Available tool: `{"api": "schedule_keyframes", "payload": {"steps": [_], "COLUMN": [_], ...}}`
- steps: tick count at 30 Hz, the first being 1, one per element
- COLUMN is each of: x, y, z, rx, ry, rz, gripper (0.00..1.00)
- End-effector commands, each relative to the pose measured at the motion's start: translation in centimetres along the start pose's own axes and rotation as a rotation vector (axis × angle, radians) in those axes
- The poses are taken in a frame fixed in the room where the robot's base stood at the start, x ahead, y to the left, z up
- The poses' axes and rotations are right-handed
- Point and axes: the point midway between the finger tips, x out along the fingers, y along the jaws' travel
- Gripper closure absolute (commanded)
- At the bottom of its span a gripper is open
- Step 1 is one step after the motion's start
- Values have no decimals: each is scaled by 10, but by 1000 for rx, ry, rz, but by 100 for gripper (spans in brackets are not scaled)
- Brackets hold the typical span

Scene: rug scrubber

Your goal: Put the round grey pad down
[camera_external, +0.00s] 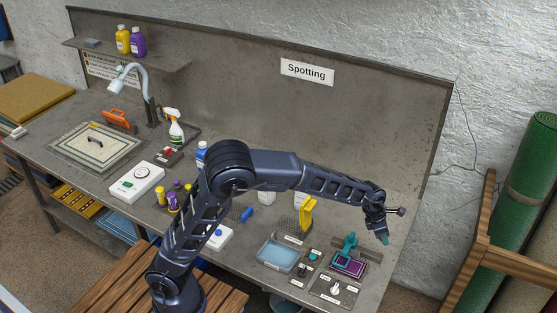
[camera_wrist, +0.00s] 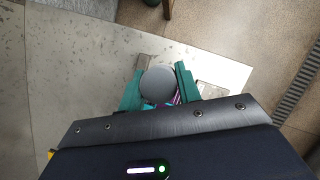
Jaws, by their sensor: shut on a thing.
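The round grey pad (camera_wrist: 158,84) shows in the wrist view between the two teal fingers of my gripper (camera_wrist: 160,77). My gripper is shut on it. In the external view my gripper (camera_external: 385,238) hangs over the right end of the grey bench (camera_external: 400,268), with its teal fingertips pointing down. I cannot make out the pad there, and the gap below it is hard to judge. In the wrist view a little purple shows past the pad, partly hidden by the fingers.
A purple-topped plate (camera_external: 348,264) with a teal handled piece (camera_external: 349,243) lies left of my gripper. A shallow blue tray (camera_external: 277,255), a yellow upright piece (camera_external: 307,214) and labelled small stations (camera_external: 335,289) stand nearby. A wooden rack (camera_external: 487,225) holds a green roll (camera_external: 525,200) beyond the bench's right edge.

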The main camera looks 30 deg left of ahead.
Motion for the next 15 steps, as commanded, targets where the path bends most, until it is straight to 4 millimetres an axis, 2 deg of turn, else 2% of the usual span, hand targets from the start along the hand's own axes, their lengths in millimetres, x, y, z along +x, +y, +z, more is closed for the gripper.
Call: {"api": "schedule_keyframes", "payload": {"steps": [1,15], "x": [0,-10], "y": [18,163], "z": [-2,-35], "rx": [-15,-110], "ry": [0,2], "rz": [6,43], "gripper": [91,91]}}
